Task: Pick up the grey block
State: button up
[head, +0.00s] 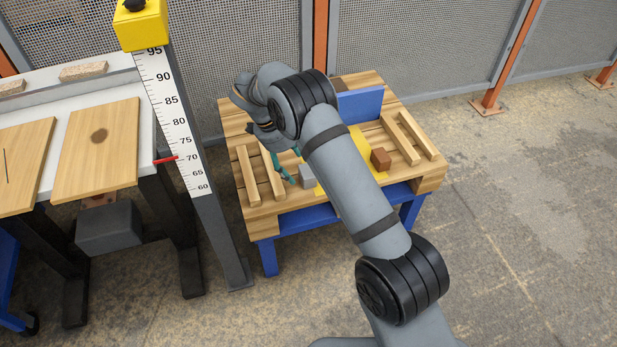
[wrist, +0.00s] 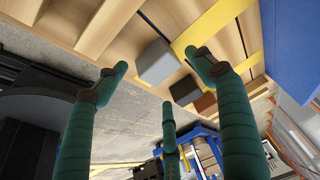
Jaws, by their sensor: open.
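The grey block (head: 306,175) sits on the wooden pallet-topped table (head: 262,222), near its front edge, beside a yellow marking. In the wrist view the grey block (wrist: 157,62) shows between and beyond the spread teal fingers. My gripper (wrist: 158,76) is open, with its three fingers apart and nothing held. In the head view my gripper (head: 286,166) is partly hidden by my arm; a teal finger shows just left of the grey block. I cannot tell whether any finger touches it.
A brown block (head: 380,158) stands right of the grey one; the wrist view also shows a dark block (wrist: 185,91). Wooden slats (head: 247,176) line both sides of the tabletop. A blue panel (head: 360,106) stands at the back. A scale post (head: 172,115) rises at left.

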jog(key=x, duration=0.2)
jog(key=shift+f+b, duration=0.3)
jog(key=shift+f, duration=0.15)
jog(key=shift+d+f, duration=0.2)
jog(key=shift+f, duration=0.1)
jog(key=shift+w, duration=0.1)
jog(key=shift+c, duration=1.2)
jog(key=c, duration=1.1)
jog(key=shift+r, duration=0.1)
